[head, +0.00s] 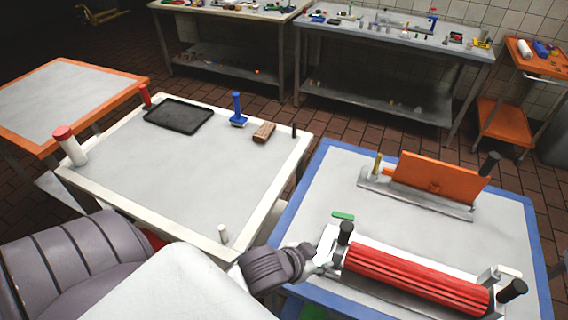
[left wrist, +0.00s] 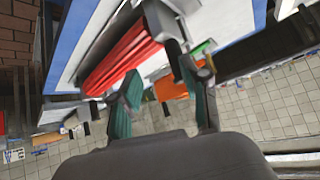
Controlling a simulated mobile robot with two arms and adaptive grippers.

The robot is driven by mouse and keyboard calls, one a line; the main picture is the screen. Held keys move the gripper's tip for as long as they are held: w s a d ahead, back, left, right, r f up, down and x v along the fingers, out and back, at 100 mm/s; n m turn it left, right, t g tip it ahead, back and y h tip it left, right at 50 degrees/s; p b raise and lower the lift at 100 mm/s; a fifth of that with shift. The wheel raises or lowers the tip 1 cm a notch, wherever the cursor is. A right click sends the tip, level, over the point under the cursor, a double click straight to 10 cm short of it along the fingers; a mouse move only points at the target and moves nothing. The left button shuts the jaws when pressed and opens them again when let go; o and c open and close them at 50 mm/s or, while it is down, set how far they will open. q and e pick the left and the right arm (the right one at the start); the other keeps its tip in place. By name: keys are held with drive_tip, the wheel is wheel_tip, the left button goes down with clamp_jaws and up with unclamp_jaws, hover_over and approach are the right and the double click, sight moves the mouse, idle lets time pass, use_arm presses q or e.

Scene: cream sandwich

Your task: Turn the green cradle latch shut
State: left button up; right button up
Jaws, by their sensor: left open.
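The green latch (head: 343,216) is a short flat bar at the left end of the cradle (head: 378,292) on the blue-edged table. It also shows in the left wrist view (left wrist: 203,47), partly behind a finger. A ribbed red roller (head: 415,278) with black ends lies in the cradle. My left gripper (head: 318,257) is at the roller's left end, just below the latch in the head view. Its fingers are apart, with nothing seen held between them in the left wrist view (left wrist: 160,78). I cannot tell whether a finger touches the latch. My right gripper is not in view.
An orange plate (head: 440,178) stands upright on a metal base behind the roller. The white table (head: 165,172) at left holds a black tray (head: 179,115), a blue-handled tool (head: 237,110) and a brown block (head: 264,133). Bare surface lies between roller and orange plate.

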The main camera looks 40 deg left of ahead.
use_arm(q)
drive_tip(key=s+f+g+b, duration=0.1)
drive_tip(key=s+f, duration=0.2)
drive_tip(key=f, duration=0.3)
drive_tip(key=s+a+f+g+y+b, duration=0.1)
drive_tip(key=s+f+g, duration=0.1)
drive_tip(key=f, duration=0.5)
drive_tip(key=s+a+f+n+g+b, duration=0.1)
drive_tip(key=s+f+g, duration=0.1)
drive_tip(key=s+f, duration=0.2)
wheel_tip(320, 180, down, 2)
drive_tip(key=shift+a+f+y+b, duration=0.2)
drive_tip(key=shift+a+y+b, duration=0.05)
drive_tip(key=shift+y+b, duration=0.1)
drive_tip(key=shift+s, duration=0.1)
